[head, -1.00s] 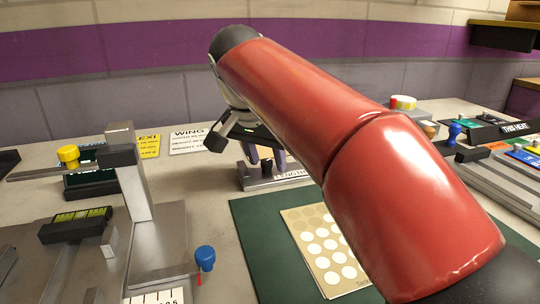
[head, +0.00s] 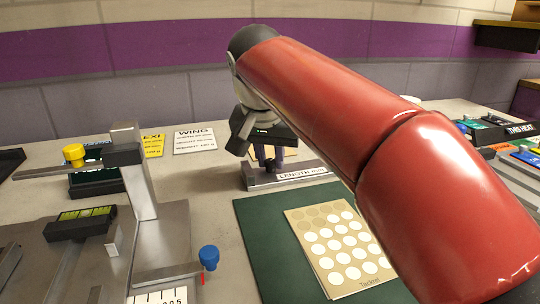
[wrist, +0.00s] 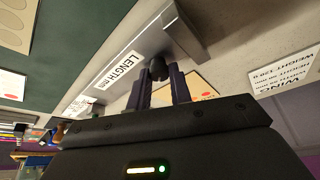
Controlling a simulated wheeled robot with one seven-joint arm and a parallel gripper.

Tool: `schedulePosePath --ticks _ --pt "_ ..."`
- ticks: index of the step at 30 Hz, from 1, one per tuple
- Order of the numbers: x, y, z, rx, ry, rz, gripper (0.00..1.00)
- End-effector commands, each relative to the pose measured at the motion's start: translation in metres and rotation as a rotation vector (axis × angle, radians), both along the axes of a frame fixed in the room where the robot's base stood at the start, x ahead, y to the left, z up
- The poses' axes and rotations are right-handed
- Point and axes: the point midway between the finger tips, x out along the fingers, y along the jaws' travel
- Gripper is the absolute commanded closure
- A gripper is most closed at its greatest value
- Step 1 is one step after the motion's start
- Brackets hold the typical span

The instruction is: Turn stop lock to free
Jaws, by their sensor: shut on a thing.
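My gripper (head: 267,160) reaches down to a grey metal length gauge (head: 255,180) marked "LENGTH mm", at the back middle of the table. In the wrist view its two purple fingers (wrist: 158,76) are shut on a small dark knob (wrist: 158,66) on the gauge (wrist: 143,43). I take this knob for the stop lock; no free or locked marking is readable. In the head view the knob is hidden behind the fingers and hand.
A green mat (head: 262,232) with a dotted card (head: 338,250) lies in front. At left stands a metal fixture (head: 138,185) with a yellow knob (head: 74,152); a blue knob (head: 209,253) is near its base. The WING card (head: 194,140) lies behind. My red arm hides the right middle.

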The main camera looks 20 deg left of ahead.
Motion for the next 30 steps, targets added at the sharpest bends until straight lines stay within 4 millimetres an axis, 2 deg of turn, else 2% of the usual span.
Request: schedulePosePath --ticks 18,30 --pt "0.0017 -0.0019 0.0021 0.004 -0.005 0.564 1.0" --pt "0.0018 -0.0018 0.0019 0.003 -0.005 0.792 1.0"
